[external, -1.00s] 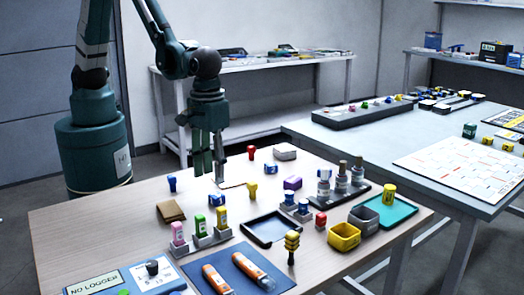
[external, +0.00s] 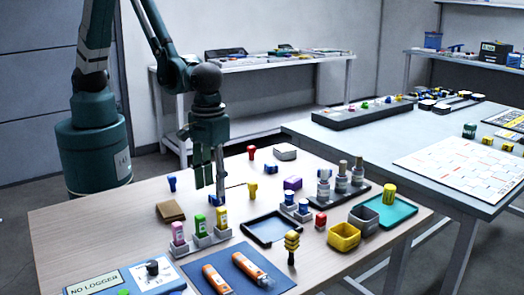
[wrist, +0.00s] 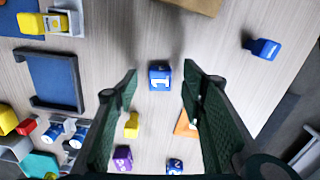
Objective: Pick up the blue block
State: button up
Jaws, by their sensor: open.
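A small blue block with a white "1" on its top (wrist: 160,77) lies on the wooden table, between my two fingertips as seen in the wrist view. The two fingers also flank the block in the wrist view (wrist: 160,72). I cannot tell whether the fingertips are level with the block or still above it. Another blue block (external: 270,169) and a blue peg-like piece (external: 172,183) lie farther off.
A rack of colored bottles (external: 208,238) stands close in front of the block. A dark-rimmed tray (external: 272,243) is to the right, and a brown block (external: 171,211) to the left. A yellow piece (external: 252,191) and a purple block (external: 292,183) are nearby.

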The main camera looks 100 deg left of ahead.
aim_at(213, 196)
jog(key=shift+f+b, duration=0.4)
jog(key=shift+f, duration=1.45)
jog(key=c, duration=0.9)
